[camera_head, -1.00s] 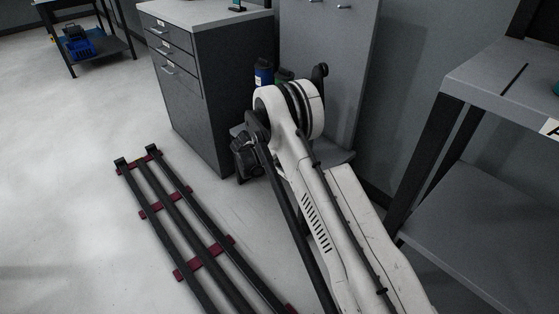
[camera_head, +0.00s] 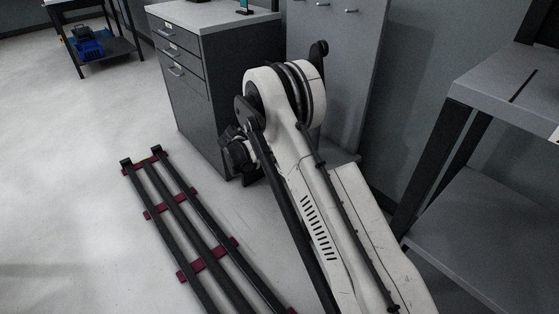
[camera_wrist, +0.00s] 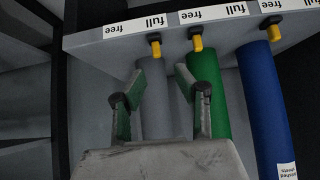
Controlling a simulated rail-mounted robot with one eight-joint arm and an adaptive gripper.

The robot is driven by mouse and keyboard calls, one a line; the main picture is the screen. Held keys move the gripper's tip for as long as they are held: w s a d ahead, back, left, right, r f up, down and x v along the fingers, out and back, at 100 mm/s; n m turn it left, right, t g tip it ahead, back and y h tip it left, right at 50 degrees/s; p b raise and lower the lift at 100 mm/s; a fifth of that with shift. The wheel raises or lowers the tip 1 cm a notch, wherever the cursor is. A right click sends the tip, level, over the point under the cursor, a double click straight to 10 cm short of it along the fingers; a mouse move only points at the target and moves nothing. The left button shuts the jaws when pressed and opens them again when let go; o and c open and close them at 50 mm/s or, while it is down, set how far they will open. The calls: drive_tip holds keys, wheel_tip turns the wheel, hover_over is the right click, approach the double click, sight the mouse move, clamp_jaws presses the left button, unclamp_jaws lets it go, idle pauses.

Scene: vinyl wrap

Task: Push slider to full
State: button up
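In the wrist view, three small sliders with yellow bodies and black tops hang along the edge of a grey panel. The left slider (camera_wrist: 155,46) is beneath a "full" label (camera_wrist: 150,23). The middle slider (camera_wrist: 196,38) is beneath a "free" label (camera_wrist: 191,17). The right slider (camera_wrist: 272,29) is beneath another "free" label (camera_wrist: 271,4). The labels appear upside down. My gripper (camera_wrist: 160,80) is open and empty, its green-padded fingers apart, short of the left and middle sliders in the picture. In the head view my gripper is not clearly visible.
Beyond my fingers are a grey roll (camera_wrist: 153,118), a green roll (camera_wrist: 208,95) and a blue roll (camera_wrist: 266,110) with a label. In the head view, a drawer cabinet (camera_head: 205,95) stands behind my arm. Dark floor rails (camera_head: 185,210) lie left, and a grey table (camera_head: 510,85) stands right.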

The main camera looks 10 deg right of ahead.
drive_tip(key=shift+v, duration=1.75)
drive_tip(key=s+d+r+n+y, duration=0.1)
drive_tip(key=s+r+n, duration=0.1)
drive_tip(key=s+r, duration=0.55)
drive_tip(key=s+d+r+n+y, duration=0.2)
drive_tip(key=s+r, duration=0.2)
drive_tip(key=r, duration=0.6)
drive_tip(key=s+d+r+n+y, duration=0.1)
drive_tip(key=s+r+n, duration=0.2)
drive_tip(key=s+r, duration=0.45)
drive_tip(key=s+r+n+t+y, duration=0.2)
drive_tip(key=s+n, duration=0.1)
drive_tip(key=s, duration=1.1)
drive_tip(key=s+r+n+t+y, duration=0.1)
drive_tip(key=s+r+n+y, duration=0.15)
drive_tip(key=s, duration=1.05)
wheel_tip(320, 180, up, 18)
drive_tip(key=p, duration=1.8)
drive_tip(key=shift+a+f, duration=0.25)
drive_tip(key=shift+a, duration=0.15)
